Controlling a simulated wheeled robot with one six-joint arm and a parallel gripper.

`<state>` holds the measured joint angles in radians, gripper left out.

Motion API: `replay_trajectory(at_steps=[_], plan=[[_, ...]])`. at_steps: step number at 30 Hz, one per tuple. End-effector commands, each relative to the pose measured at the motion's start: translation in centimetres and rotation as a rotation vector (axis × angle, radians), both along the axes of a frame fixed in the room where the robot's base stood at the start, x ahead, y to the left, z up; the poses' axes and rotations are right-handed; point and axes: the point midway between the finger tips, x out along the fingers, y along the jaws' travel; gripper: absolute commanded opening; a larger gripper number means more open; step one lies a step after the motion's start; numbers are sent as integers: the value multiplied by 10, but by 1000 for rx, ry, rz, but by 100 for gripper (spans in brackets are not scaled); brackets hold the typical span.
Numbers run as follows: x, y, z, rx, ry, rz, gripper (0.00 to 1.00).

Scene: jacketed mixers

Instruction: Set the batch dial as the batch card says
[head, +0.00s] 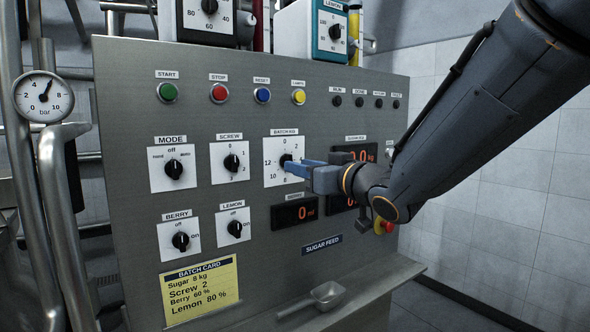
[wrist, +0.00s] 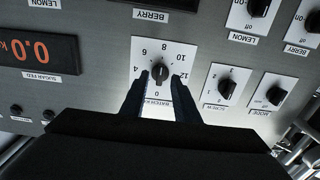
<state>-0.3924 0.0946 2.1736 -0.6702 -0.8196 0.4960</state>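The batch dial (head: 285,160) is a black knob on a white scale plate marked in kg, on the grey panel. In the wrist view, which is upside down, its knob (wrist: 157,74) sits between my two fingertips. My gripper (head: 298,168) is open, its blue fingers on either side of the knob; a gap shows at the right finger, and contact at the left one is unclear. The pointer's exact reading is hard to tell. The yellow batch card (head: 200,290) reads Sugar 8 kg, Screw 2, Berry 60 %, Lemon 80 %.
The mode (head: 173,169), screw (head: 232,162), berry (head: 181,241) and lemon (head: 235,228) dials are left of the batch dial. Coloured buttons run along the top. A red emergency button (head: 382,226) is under my wrist. A scoop (head: 326,295) lies on the lower ledge.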

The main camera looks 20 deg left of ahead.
Motion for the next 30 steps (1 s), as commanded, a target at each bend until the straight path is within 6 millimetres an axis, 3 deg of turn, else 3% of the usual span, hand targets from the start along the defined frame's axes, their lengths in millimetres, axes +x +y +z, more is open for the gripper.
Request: replay_trajectory(at_steps=[9, 23, 26, 30], plan=[[-24, -28, -1, 0, 0, 0, 28], [-24, -35, -4, -6, 8, -13, 28], [-14, -52, -22, -40, 44, -74, 28], [6, -106, -75, -138, 164, -240, 28]])
